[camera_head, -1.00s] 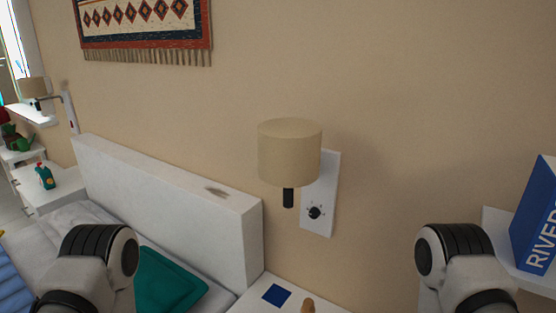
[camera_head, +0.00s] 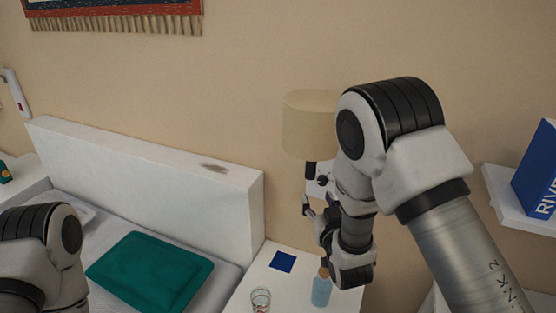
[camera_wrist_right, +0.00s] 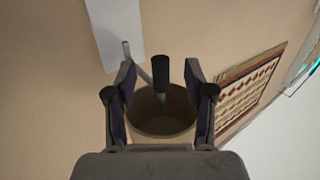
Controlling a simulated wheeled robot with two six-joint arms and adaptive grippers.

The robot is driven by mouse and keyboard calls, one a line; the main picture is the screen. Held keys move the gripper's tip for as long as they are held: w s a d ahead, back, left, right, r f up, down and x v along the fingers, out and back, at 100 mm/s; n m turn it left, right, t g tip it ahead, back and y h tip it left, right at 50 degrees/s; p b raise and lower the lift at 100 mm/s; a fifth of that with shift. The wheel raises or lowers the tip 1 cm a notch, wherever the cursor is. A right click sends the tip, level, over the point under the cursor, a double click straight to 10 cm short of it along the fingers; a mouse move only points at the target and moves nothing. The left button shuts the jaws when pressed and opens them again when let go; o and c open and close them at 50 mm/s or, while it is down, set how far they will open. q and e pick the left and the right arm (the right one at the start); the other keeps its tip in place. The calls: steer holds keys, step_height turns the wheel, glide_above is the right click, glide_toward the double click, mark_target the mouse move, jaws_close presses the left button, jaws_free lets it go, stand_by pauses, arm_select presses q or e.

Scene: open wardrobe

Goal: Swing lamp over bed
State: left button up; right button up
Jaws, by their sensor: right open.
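The wall lamp has a beige drum shade (camera_head: 308,125), partly hidden by my right arm in the head view. It hangs beside a white wall plate with a dark knob, above the bedside surface. My right gripper (camera_head: 318,205) is open just below the lamp. In the right wrist view, the lamp's dark grip (camera_wrist_right: 161,72) appears between the open fingers (camera_wrist_right: 161,78), with the shade (camera_wrist_right: 160,118) behind; contact cannot be told. The bed has a white headboard (camera_head: 150,190) and a green pillow (camera_head: 150,270), left of the lamp. My left gripper is out of view.
A white bedside surface (camera_head: 255,285) below holds a blue square (camera_head: 283,262), a glass (camera_head: 261,300) and a blue bottle (camera_head: 321,290) under my right gripper. A shelf with a blue book (camera_head: 540,170) is at the right. A fringed wall hanging (camera_head: 115,20) is upper left.

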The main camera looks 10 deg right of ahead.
mark_target(312, 169)
steer(key=shift+t, duration=0.4)
steer(key=w+r, duration=0.1)
steer(key=w+r+p, duration=0.1)
steer(key=r, duration=0.1)
steer(key=w+d+r, duration=0.1)
steer(key=r, duration=0.1)
steer(key=shift+r+p, duration=0.25)
steer(key=shift+p, duration=0.1)
steer(key=w, duration=0.2)
steer(key=w+a+p, duration=0.1)
steer(key=w, duration=0.2)
steer(key=shift+w+a+f+p, duration=0.15)
steer(key=shift+w+f+p, duration=0.15)
steer(key=shift+p, duration=0.1)
steer(key=shift+s+d, duration=0.1)
steer(key=shift+d, duration=0.3)
steer(key=shift+c, duration=0.7)
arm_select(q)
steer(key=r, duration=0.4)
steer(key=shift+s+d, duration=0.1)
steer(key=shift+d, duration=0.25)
arm_select(e)
jaws_close()
